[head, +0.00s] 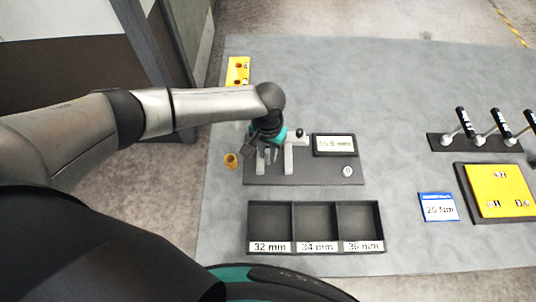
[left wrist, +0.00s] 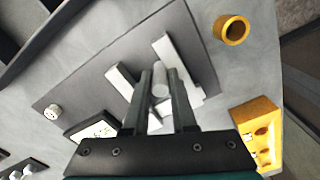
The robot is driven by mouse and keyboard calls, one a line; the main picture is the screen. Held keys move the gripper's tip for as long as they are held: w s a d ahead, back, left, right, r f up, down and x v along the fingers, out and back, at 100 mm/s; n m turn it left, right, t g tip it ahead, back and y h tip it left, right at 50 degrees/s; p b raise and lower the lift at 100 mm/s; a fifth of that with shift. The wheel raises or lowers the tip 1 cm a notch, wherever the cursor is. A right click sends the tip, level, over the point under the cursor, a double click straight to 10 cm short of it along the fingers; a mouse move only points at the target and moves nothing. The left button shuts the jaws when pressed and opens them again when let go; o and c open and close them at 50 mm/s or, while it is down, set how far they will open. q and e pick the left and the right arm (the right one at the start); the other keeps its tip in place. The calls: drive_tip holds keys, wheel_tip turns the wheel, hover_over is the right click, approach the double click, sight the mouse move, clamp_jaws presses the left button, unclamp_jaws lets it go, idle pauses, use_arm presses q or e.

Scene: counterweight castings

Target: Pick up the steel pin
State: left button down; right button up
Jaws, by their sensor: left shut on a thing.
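My left gripper (head: 267,157) is over the left part of a dark gauge plate (head: 310,174), pointing down. In the left wrist view its two fingers (left wrist: 162,95) are shut on the steel pin (left wrist: 161,84), a light grey cylinder. The pin is between two pale bars of the gauge, one on the left (left wrist: 124,82) and one on the right (left wrist: 176,62). I cannot tell whether the pin touches the bars or the plate. In the head view the fingers mostly hide the pin. My right gripper is not in view.
A tray (head: 248,226) with three empty compartments labelled 32, 34 and 36 mm stands in front. A display (head: 335,144) is on the gauge. A yellow ring (head: 231,160) and yellow holed block (head: 238,69) are nearby. Levers (head: 493,125), a blue-edged sign (head: 438,207) and yellow plate (head: 500,190) are right.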

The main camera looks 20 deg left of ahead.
sight(268, 151)
use_arm(q)
drive_tip(key=shift+r, duration=0.1)
wheel_tip(268, 151, up, 20)
drive_tip(key=p, duration=0.1)
idle(0.4)
idle(1.5)
